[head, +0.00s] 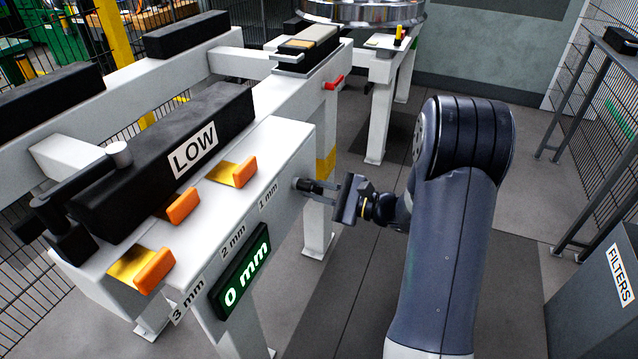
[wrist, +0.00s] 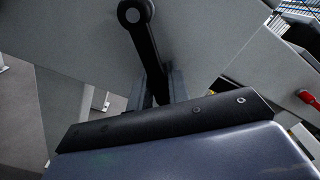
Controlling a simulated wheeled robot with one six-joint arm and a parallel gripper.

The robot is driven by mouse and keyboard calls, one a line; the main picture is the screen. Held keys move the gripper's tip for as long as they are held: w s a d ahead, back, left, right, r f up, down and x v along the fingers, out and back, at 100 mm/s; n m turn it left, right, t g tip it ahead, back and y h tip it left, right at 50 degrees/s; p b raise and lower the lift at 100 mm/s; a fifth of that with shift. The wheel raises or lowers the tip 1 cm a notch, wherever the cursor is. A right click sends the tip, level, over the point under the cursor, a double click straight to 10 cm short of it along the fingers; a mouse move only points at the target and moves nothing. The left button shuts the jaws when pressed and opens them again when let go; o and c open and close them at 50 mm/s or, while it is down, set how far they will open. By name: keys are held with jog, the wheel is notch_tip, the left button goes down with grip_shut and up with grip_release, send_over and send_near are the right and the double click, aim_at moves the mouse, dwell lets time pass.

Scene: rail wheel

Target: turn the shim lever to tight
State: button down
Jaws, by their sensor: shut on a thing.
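A black lever (wrist: 144,40) is mounted on the end face of the white bench. In the wrist view its round pivot is at the top, and its arm runs down, tilted slightly right, to between my fingers. My gripper (wrist: 163,82) is shut on the lever's lower end. In the head view my gripper (head: 326,188) reaches in from the right to the lever (head: 305,185), which is small and partly hidden there. No tight marking is readable in either view. The bench's display (head: 241,271) reads 0 mm.
Orange-ended brass shims (head: 238,172) sit along the bench by labels 1 mm, 2 mm and 3 mm. A black block labelled LOW (head: 192,150) and another black lever (head: 80,185) are at left. A red handle (head: 334,82) is behind. A FILTERS bin (head: 600,285) stands at right.

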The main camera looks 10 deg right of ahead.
jog(key=m, duration=0.2)
jog(key=s+a+f+m, duration=0.1)
jog(key=shift+s+m+p, duration=0.3)
jog(key=shift+m+p, duration=0.1)
jog(key=shift+s+a+f+m+p, duration=0.1)
jog(key=shift+s+a+m+p, duration=0.25)
jog(key=shift+m, duration=0.45)
jog(key=shift+s+a+f+m+p, duration=0.2)
jog(key=shift+s+m+p, duration=0.15)
jog(key=shift+m, duration=0.45)
jog(key=shift+s+a+f+m+p, duration=0.1)
jog(key=shift+s+a+m+p, duration=0.25)
jog(key=shift+m, duration=0.45)
jog(key=c, duration=1.3)
grip_release()
jog(key=shift+c, duration=0.2)
jog(key=shift+s+d, duration=0.1)
jog(key=shift+d, duration=0.05)
jog(key=b, duration=0.1)
send_near(295, 205)
jog(key=v, duration=0.4)
jog(key=shift+d, duration=0.2)
jog(key=shift+a, duration=0.1)
